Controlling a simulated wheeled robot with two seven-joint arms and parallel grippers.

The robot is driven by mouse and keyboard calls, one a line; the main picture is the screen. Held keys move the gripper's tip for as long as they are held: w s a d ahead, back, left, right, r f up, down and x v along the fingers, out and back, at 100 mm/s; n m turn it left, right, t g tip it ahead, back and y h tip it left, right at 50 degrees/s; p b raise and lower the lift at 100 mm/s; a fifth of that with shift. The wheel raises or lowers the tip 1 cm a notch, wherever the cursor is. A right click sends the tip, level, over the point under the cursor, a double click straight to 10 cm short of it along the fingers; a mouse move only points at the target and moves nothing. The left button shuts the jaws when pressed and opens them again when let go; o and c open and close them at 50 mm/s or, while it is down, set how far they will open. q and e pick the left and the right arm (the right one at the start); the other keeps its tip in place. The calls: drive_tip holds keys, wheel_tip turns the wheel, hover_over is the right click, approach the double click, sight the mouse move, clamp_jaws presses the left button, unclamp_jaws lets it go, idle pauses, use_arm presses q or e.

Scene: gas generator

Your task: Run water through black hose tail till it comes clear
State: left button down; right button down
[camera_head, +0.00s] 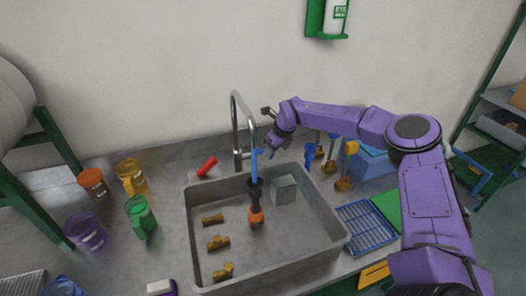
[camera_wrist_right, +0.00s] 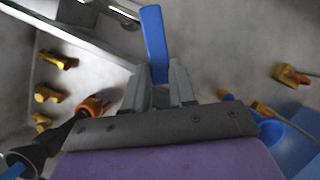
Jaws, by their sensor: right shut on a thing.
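A steel faucet (camera_head: 237,125) arches over the grey sink (camera_head: 195,240). A blue stream (camera_head: 254,163) runs from its spout down to the black hose tail (camera_head: 254,190), which stands in the sink with its orange end (camera_head: 256,216) down. In the right wrist view the black hose tail (camera_wrist_right: 45,143) and its orange end (camera_wrist_right: 94,106) show at lower left. My right gripper (camera_head: 272,146), right of the faucet, is shut on a blue lever (camera_wrist_right: 153,40) that sticks out past its fingertips (camera_wrist_right: 160,88). Whether the water is clear cannot be told. My left gripper is out of view.
Several brass fittings (camera_head: 217,243) and a grey block (camera_head: 284,190) lie in the sink. A red lever (camera_head: 207,166) is left of the faucet. Coloured jugs (camera_head: 141,217) stand left. A blue rack (camera_head: 366,226) and fittings with coloured handles (camera_head: 344,184) are at right.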

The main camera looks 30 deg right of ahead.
drive_tip(key=c, duration=0.9)
unclamp_jaws()
drive_tip(key=shift+s+d+r, duration=0.1)
drive_tip(key=shift+r, duration=0.35)
drive_tip(key=b+v, duration=0.3)
drive_tip(key=v, duration=0.6)
drive_tip(key=shift+s+r, duration=0.1)
drive_tip(key=shift+r, duration=0.2)
